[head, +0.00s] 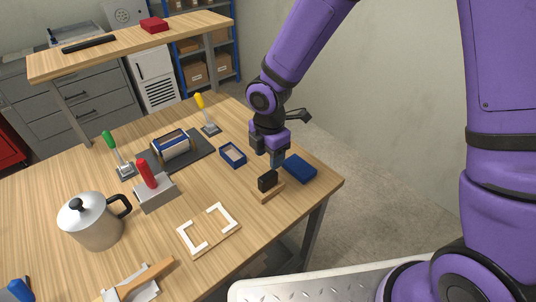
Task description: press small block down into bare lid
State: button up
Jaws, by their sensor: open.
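A small dark block (267,181) stands upright on a light wooden base (268,194) near the right edge of the table. I cannot tell whether this is the small block of the task. A blue tray-like piece (232,154) with a pale inside lies open side up to its left. A flat blue piece (300,168) lies to its right. I cannot tell for certain which blue piece is the bare lid. My gripper (277,160) points down between the blue pieces, just behind the dark block. It is open, and its fingertips are small and partly unclear.
Fixtures with green (109,139), yellow (199,101) and red (145,173) handles stand left of my gripper, around a blue-banded cylinder (171,145). A metal pot (93,220) stands at left. A wooden board with white corner pieces (208,230) lies in front.

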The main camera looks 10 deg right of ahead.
aim_at(268, 175)
jog(key=shift+s+a+f, duration=0.1)
jog(key=shift+a+f, duration=0.1)
jog(key=shift+f, duration=4.4)
grip_shut()
jog(key=shift+r, duration=5.05)
jog(key=shift+d, duration=0.1)
